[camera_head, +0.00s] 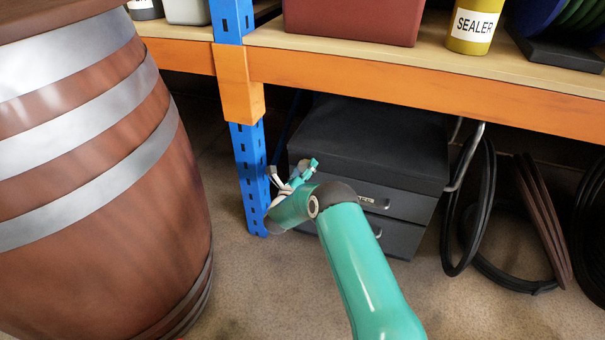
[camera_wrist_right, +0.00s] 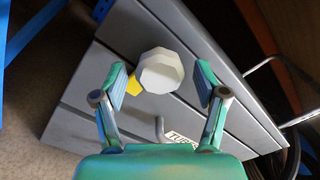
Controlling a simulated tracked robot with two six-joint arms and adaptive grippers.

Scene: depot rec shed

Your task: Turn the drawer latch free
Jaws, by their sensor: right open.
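The dark grey drawer cabinet (camera_head: 375,140) stands on the floor under the shelf; its front also shows in the right wrist view (camera_wrist_right: 85,85). A pale, many-sided latch knob (camera_wrist_right: 160,71) with a yellow piece (camera_wrist_right: 133,83) at its side is on that front. My right gripper (camera_head: 293,174) is in front of the cabinet's left part, near the blue post. In the right wrist view my right gripper (camera_wrist_right: 162,76) is open, with the knob showing between its fingers. I see no contact. The gripper hides the knob in the head view. My left gripper is out of view.
A blue post (camera_head: 250,165) stands just left of my right gripper. A large barrel (camera_head: 100,170) fills the left side. The orange shelf beam (camera_head: 420,90) runs above the cabinet. Black hoses (camera_head: 487,205) hang at right. A hooked drawer handle (camera_wrist_right: 160,130) is near the knob.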

